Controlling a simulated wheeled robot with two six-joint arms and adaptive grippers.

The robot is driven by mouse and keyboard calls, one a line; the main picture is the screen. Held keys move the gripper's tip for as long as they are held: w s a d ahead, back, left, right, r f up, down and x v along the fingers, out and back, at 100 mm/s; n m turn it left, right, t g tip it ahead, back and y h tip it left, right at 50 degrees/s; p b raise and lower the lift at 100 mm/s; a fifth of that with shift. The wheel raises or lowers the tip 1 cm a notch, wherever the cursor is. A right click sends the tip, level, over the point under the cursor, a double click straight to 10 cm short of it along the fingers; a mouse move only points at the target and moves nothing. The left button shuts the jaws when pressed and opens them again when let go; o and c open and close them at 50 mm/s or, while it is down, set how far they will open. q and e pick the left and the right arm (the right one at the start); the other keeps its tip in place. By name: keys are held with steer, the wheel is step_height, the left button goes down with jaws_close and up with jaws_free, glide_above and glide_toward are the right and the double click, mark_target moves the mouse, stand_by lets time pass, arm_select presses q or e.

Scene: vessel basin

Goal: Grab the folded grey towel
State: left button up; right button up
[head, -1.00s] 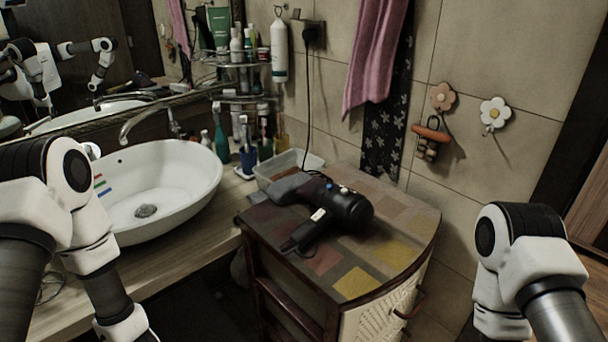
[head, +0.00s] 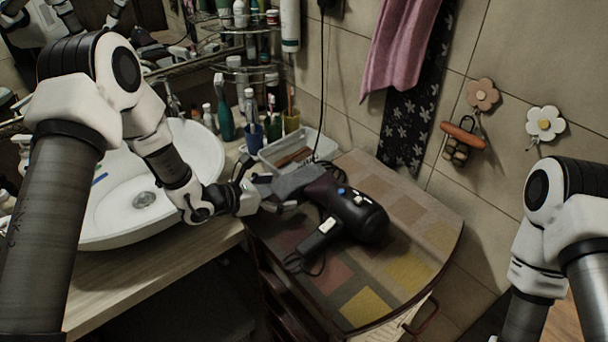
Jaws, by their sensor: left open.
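A small grey shape (head: 300,181) lies on the patchwork-topped cabinet, at the front end of the hair dryer. I cannot tell for certain whether it is the folded grey towel or part of the dryer. My left gripper (head: 268,188) is open at the left end of this grey shape, over the cabinet's left edge. One finger is on the far side and one on the near side. I cannot tell whether they touch it. My right arm shows at the right edge, but its gripper is out of view.
A dark hair dryer (head: 352,213) lies on the cabinet top (head: 410,262). A clear tray (head: 317,143) and bottles stand behind. The white basin (head: 110,215) is left, under my left arm. A pink towel (head: 400,45) hangs on the wall.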

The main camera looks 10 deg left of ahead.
arm_select(q)
steer(key=shift+w+d+f, duration=0.15)
steer(key=shift+w+f, duration=0.65)
steer(key=shift+w, duration=0.25)
steer(key=shift+s+r, duration=0.4)
steer(key=shift+s, duration=0.1)
steer(key=c, duration=1)
steer(key=shift+c, duration=1.1)
steer(key=shift+w+f, duration=0.15)
